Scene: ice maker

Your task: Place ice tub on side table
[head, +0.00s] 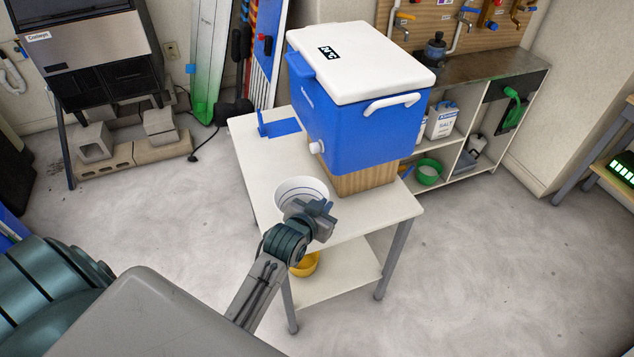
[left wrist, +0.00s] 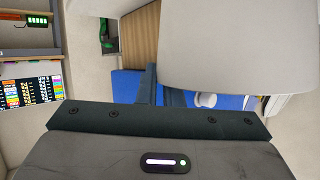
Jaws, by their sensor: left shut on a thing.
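A white round tub (head: 300,188), open at the top, is at the near left edge of the white side table (head: 405,207). My left gripper (head: 312,217) is shut on the near side of the tub and partly hides it. I cannot tell whether the tub's base touches the table top. In the left wrist view, the pale tub (left wrist: 240,45) fills the upper right, just beyond the gripper (left wrist: 150,90). My right gripper is not in view.
A blue cooler (head: 350,125) with a white lid and spigot stands on a wooden block (head: 365,180) on the table. A blue holder (head: 280,127) is at the table's back left. A yellow bowl (head: 306,265) is on the lower shelf. Open floor lies to the right.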

